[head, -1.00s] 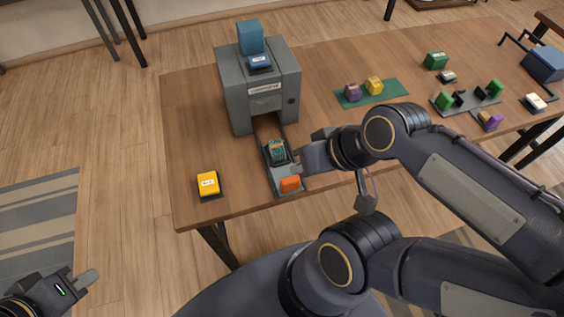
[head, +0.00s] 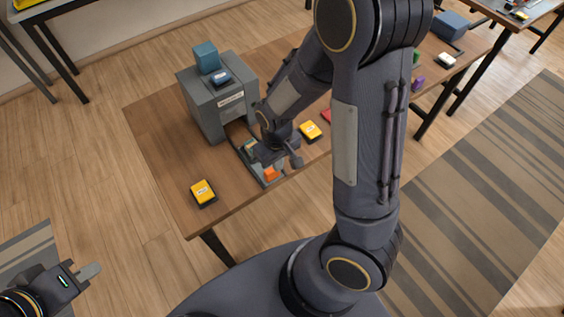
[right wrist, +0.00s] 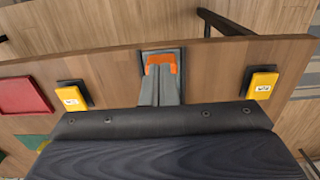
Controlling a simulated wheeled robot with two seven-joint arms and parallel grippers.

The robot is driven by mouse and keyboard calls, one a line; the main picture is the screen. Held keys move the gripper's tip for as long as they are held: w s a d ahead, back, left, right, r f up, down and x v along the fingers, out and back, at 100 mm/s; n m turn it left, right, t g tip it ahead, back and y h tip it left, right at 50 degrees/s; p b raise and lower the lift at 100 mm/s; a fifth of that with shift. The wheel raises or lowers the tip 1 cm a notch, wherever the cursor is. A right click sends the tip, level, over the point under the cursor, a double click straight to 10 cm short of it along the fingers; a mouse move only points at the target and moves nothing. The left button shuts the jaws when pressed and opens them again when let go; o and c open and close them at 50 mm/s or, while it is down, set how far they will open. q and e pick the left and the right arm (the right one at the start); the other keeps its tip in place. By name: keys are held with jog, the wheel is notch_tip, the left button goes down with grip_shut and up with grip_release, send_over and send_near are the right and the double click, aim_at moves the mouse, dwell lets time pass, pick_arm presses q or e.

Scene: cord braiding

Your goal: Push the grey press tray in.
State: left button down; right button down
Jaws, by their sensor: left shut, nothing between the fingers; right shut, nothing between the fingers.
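The grey press tray (head: 257,171) sticks out of the front of the grey press (head: 219,108). My left gripper (head: 89,272) is shut and empty, away from the table.
A yellow button box (head: 203,192) stands left of the tray and another (head: 310,131) stands right of it. A red piece (right wrist: 25,95) lies beyond the second box. My right arm hides much of the table's right side. The table's front edge is close to the tray.

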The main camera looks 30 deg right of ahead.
aim_at(249, 142)
notch_tip(249, 142, down, 8)
jog(key=b, duration=0.7)
jog(key=shift+w+f, duration=0.1)
jog(key=shift+w+a, duration=0.2)
jog(key=shift+w, duration=2.2)
jog(key=shift+w+a, duration=0.15)
jog(key=shift+w, duration=2.25)
jog(key=shift+w+a, duration=0.2)
jog(key=shift+w, duration=2.9)
jog(key=shift+s, duration=0.55)
jog(key=shift+s+r, duration=0.1)
jog(key=shift+r, duration=0.1)
notch_tip(249, 142, up, 7)
jog(key=p, duration=0.4)
jog(key=shift+f, duration=0.1)
